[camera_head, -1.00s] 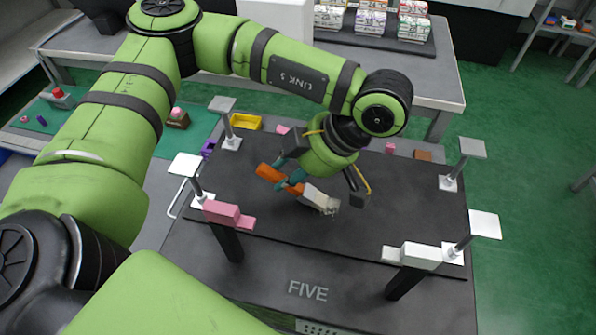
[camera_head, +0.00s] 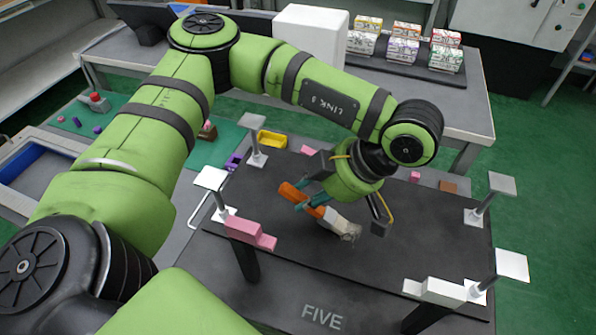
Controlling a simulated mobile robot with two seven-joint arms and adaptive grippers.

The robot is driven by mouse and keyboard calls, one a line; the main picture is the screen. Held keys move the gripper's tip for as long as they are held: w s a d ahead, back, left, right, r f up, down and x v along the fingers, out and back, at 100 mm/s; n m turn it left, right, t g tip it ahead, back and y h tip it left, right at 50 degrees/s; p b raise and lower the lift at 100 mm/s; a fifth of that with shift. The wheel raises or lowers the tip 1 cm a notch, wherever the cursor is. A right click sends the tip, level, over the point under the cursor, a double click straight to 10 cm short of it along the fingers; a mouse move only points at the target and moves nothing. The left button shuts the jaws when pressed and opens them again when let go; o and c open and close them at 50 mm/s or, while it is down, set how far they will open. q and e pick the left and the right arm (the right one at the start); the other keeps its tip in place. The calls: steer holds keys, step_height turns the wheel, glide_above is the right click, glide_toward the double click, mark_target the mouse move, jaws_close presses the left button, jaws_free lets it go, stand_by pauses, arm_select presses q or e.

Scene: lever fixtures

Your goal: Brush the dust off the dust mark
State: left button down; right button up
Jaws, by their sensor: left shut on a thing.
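A brush with an orange handle (camera_head: 291,192) and a pale grey head (camera_head: 338,221) is over the black mat (camera_head: 430,225) on the table. My left gripper (camera_head: 310,201), with teal fingers, is shut on the brush's handle. The brush is tilted, its bristle end low and toward the lower right, at or just above the mat; I cannot tell whether it touches. I cannot make out a dust mark; the gripper and brush cover part of the mat. My right gripper is not in view.
Posts with light square plates stand near the mat's corners, one at the right (camera_head: 486,200). A pink lever block (camera_head: 249,233) and a white lever block (camera_head: 437,292) stand on dark posts at the front. A yellow tray (camera_head: 271,139) and small blocks lie behind. The mat's right part is clear.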

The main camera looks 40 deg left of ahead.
mark_target(292, 188)
arm_select(q)
steer(key=shift+w+d, duration=0.25)
steer(key=shift+d, duration=0.75)
steer(key=shift+w+d, duration=0.3)
steer(key=shift+d, duration=0.65)
steer(key=shift+w+d, duration=0.25)
steer(key=shift+d, duration=0.75)
steer(key=shift+s+a+b, duration=0.1)
steer(key=shift+s+a, duration=0.1)
steer(key=shift+a, duration=0.55)
steer(key=shift+s+a+b, duration=0.1)
steer(key=shift+s+a, duration=0.1)
steer(key=shift+a, duration=0.6)
steer(key=shift+s+a+b, duration=0.1)
steer(key=shift+s+a, duration=0.1)
steer(key=shift+a, duration=0.55)
steer(key=shift+s+a, duration=0.25)
steer(key=shift+a, duration=0.55)
steer(key=shift+s+a, duration=0.25)
steer(key=shift+a, duration=0.55)
steer(key=shift+s+a, duration=0.25)
steer(key=shift+a, duration=0.55)
